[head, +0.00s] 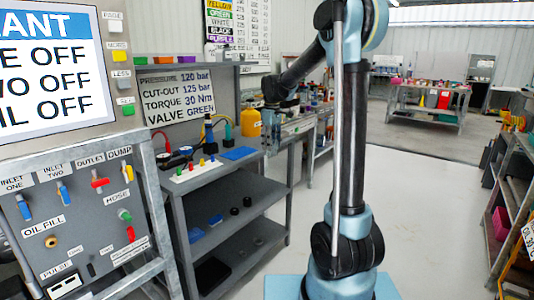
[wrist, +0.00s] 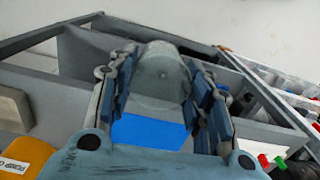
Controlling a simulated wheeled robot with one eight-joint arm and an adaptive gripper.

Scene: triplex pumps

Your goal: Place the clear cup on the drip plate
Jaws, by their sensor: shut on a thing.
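The clear cup (wrist: 163,75) is a translucent grey-green cup between the fingers of my gripper (wrist: 160,92) in the wrist view. My gripper is shut on it, with one finger against each side. A flat blue plate (wrist: 150,131), which looks like the drip plate, shows below and behind the cup. In the head view a flat blue plate (head: 239,153) lies on the grey bench top. My gripper (head: 271,128) is at the right end of that bench, small and partly unclear. I cannot make out the cup in the head view.
An orange-yellow jug (wrist: 28,158) stands close by my gripper; it also shows in the head view (head: 250,122). A white block with coloured knobs (head: 194,171) is left of the plate. The control panel (head: 85,215) stands at front left. Open floor lies right.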

